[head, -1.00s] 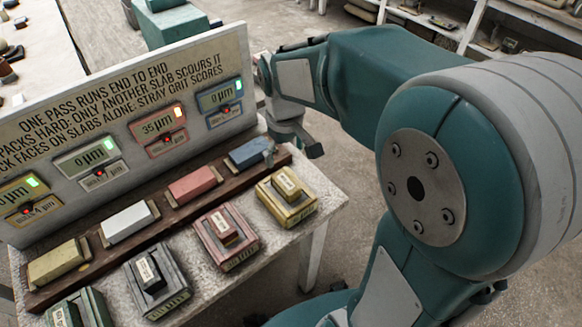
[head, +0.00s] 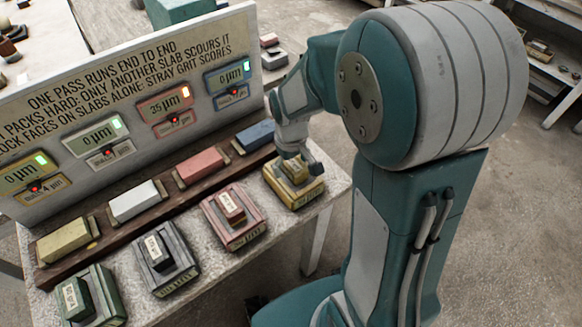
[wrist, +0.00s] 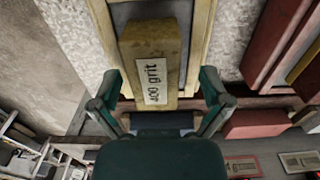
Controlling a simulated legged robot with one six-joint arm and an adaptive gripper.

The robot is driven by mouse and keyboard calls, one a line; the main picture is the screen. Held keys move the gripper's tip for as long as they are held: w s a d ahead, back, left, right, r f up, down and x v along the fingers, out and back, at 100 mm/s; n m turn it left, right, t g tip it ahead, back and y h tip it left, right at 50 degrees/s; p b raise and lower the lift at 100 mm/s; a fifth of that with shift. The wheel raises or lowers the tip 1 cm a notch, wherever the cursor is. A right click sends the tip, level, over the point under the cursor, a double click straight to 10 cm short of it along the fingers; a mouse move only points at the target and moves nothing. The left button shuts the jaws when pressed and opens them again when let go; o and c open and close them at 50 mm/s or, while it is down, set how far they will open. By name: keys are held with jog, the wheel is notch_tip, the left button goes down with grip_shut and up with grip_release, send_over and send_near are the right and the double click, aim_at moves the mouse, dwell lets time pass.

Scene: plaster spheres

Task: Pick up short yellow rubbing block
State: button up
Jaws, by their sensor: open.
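The short yellow block, labelled "400 grit", shows in the wrist view (wrist: 152,45). It lies in the yellow tray (wrist: 202,40), which stands at the right end of the front row in the head view (head: 308,196). My gripper (wrist: 162,80) is open, with one finger at each side of the block's near part in the wrist view. Gaps show between the fingers and the block. In the head view my gripper (head: 298,164) is right over the block and hides part of it. I cannot tell how far down the fingertips reach.
A red tray (head: 237,234), a dark grey tray (head: 176,280) and a green tray (head: 108,300), each with a block, stand to the left. A wooden rack behind holds a blue slab (head: 255,136) and several others. The display board (head: 130,100) stands behind the rack.

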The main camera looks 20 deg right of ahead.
aim_at(292, 163)
jog(key=shift+d, duration=0.35)
grip_shut()
jog(key=shift+a+r, duration=0.1)
jog(key=shift+r, duration=0.3)
notch_tip(292, 163, up, 2)
jog(key=shift+r, duration=0.1)
jog(key=s+a+r, duration=0.4)
jog(key=s+r, duration=0.6)
jog(key=s, duration=0.3)
jog(key=shift+s, duration=0.3)
